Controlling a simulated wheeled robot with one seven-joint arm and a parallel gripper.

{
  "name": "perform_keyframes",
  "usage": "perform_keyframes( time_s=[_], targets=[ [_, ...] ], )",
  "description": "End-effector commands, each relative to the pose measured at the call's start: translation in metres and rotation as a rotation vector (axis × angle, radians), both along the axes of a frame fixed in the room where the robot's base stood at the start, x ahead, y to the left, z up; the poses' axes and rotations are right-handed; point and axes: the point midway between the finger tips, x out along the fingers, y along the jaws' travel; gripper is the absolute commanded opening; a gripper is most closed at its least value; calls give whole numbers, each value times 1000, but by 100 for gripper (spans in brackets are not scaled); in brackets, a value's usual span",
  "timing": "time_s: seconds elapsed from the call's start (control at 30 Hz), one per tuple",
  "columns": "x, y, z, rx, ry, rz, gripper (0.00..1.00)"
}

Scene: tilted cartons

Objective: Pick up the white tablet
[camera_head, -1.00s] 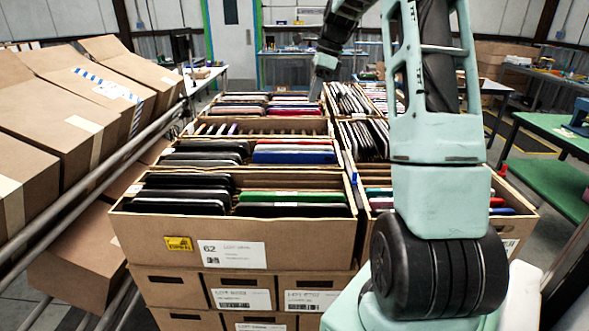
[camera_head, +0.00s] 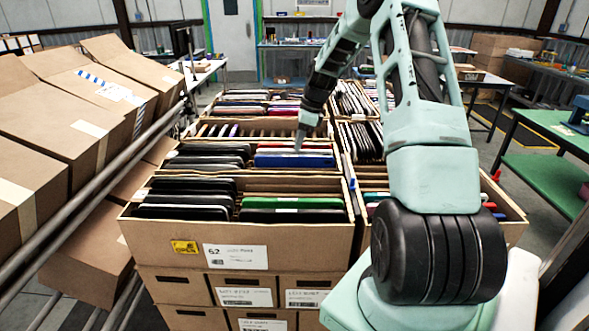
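A thin pale or white edge, likely the white tablet (camera_head: 275,150), shows in the right compartment of the second carton (camera_head: 249,170). It stands in a tilted stack, just behind a blue tablet (camera_head: 285,161). My gripper (camera_head: 299,149) points down from my arm, with its tip at or just above the pale tablet's upper edge. I cannot tell whether it touches. The fingers are too small to tell whether they are open or shut, and nothing is visibly lifted.
The front carton (camera_head: 170,238) holds dark tablets and a green tablet (camera_head: 292,203). More filled cartons stand behind and to the right. Large brown boxes (camera_head: 60,120) and a metal rail line the left. A green table (camera_head: 555,180) stands at the right.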

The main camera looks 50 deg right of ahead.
Motion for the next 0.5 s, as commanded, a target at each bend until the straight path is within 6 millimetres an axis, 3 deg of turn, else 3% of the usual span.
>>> perform_keyframes(
  time_s=[0.2,0.5],
  targets=[
    [7,5,-23,3,1,-1,25],
    [8,5,-29,-1,-1,-1,25]
  ],
)
